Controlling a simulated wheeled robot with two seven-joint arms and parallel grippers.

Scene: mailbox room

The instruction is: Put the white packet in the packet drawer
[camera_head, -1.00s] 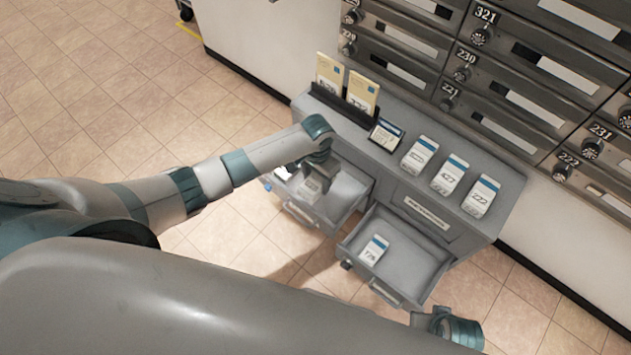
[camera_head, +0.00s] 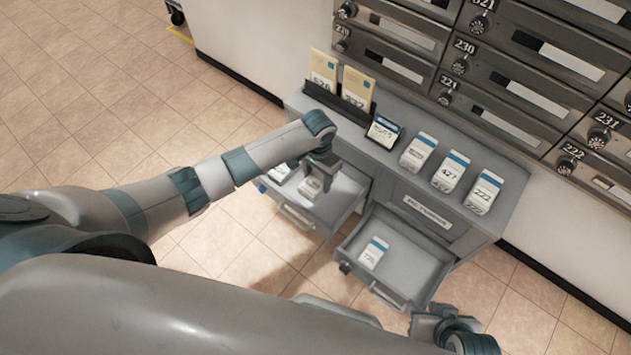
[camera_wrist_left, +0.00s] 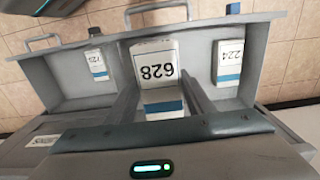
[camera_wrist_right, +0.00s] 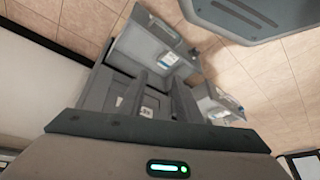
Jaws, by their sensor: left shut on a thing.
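My left gripper (camera_head: 318,172) is shut on a white packet marked 628 (camera_wrist_left: 157,73) with a blue band. It holds the packet over the open left drawer (camera_head: 345,205); in the head view the packet (camera_head: 311,187) shows below the fingers. Another white packet, marked 224 (camera_wrist_left: 229,62), lies in that drawer. The open right drawer (camera_head: 415,270) holds a white packet with a blue band (camera_head: 373,253). My right gripper (camera_wrist_right: 160,95) has its fingers apart, with nothing held between them; in the head view it is at the bottom right, partly cut off.
A label (camera_head: 427,213) is on the cabinet front. Numbered mailboxes (camera_head: 500,90) line the wall behind. The tiled floor is clear at left.

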